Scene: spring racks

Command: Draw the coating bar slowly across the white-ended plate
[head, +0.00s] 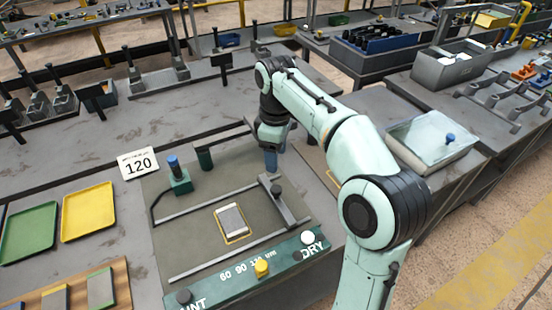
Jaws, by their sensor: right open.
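The white-ended plate (231,220) lies flat inside a yellow outline on the dark coating bed (200,235). A dark grey bar with a black knob, which looks like the coating bar (288,205), lies to the right of the plate, apart from it and near the right ends of two rails. My right gripper (271,161) points down just beyond the far end of that bar, apart from its knob. It is open, seen from behind, and its fingers partly overlap. My left gripper is out of view.
A green panel (236,283) with a yellow knob (262,268) and the word DRY edges the bed's front. Green (28,234) and yellow (88,211) trays lie farther left. A glass-lidded box (433,140) stands right.

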